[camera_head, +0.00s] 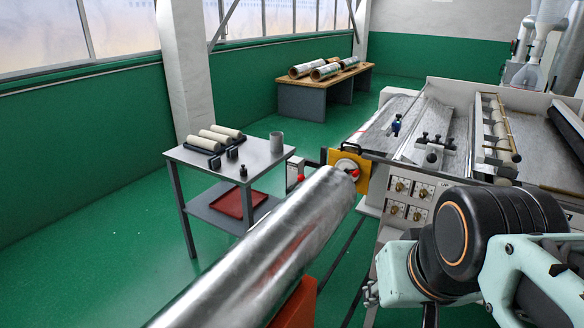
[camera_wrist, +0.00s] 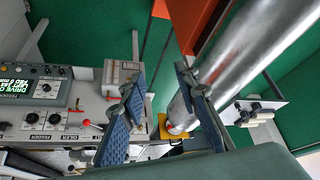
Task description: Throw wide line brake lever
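A yellow plate (camera_head: 336,160) with a pale round hub and a small red knob (camera_head: 355,174) sits at the far end of the large silver foil roll (camera_head: 270,235). In the wrist view the yellow plate (camera_wrist: 163,127) shows partly beyond the roll's end. A red-balled lever (camera_wrist: 87,122) stands on the grey control panel (camera_wrist: 60,140) at left in the wrist view. I cannot tell which red-knobbed part is the wide line brake lever; no label for it is readable. My gripper (camera_wrist: 158,72) is open, its two blue-grey fingers apart with nothing between them. It appears apart from both red knobs.
The silver roll (camera_wrist: 240,55) lies close beside the right finger. An orange-red stand (camera_head: 294,303) is under it. A metal cart (camera_head: 270,160) with small rollers and a red tray (camera_head: 238,203) stands left. The machine bed (camera_head: 395,125) is at right. Green floor is open at left.

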